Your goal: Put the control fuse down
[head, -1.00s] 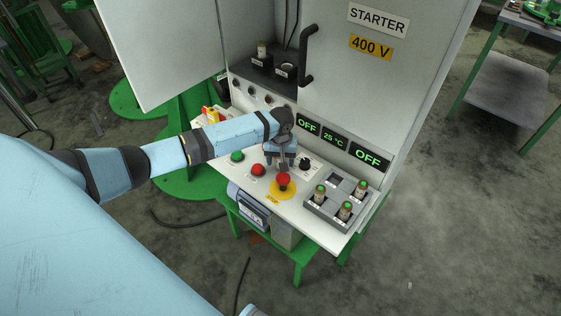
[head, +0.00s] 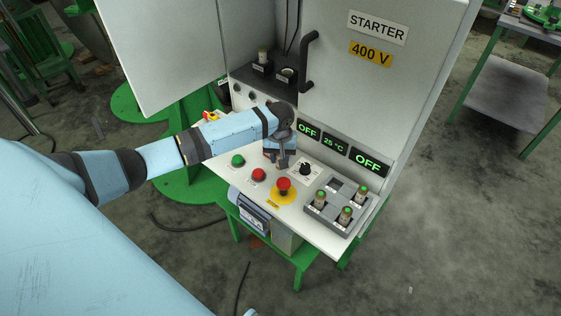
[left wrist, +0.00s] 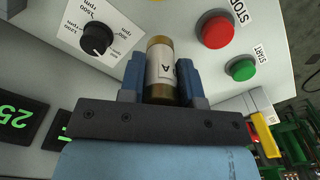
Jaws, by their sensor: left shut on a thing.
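My left gripper (head: 283,160) is above the sloping control panel, near the black rpm knob (head: 305,169) and the red stop button (head: 284,185). In the left wrist view its blue jaws are shut on a fuse (left wrist: 160,66) with brass ends and a white label; the letter "A" shows, the rest cannot be read. A grey fuse tray (head: 316,211) sits at the panel's right end. Three fuses with green tops (head: 320,198), (head: 345,215), (head: 360,193) stand in it, and its back left slot (head: 335,184) looks empty. My right gripper is not in view.
The starter cabinet (head: 420,80) rises behind the panel, its door handle (head: 308,60) close to my wrist. Inside are one socket with a fuse (head: 263,57) and one open socket (head: 287,74). Red (head: 259,174) and green (head: 238,160) buttons lie left of my gripper.

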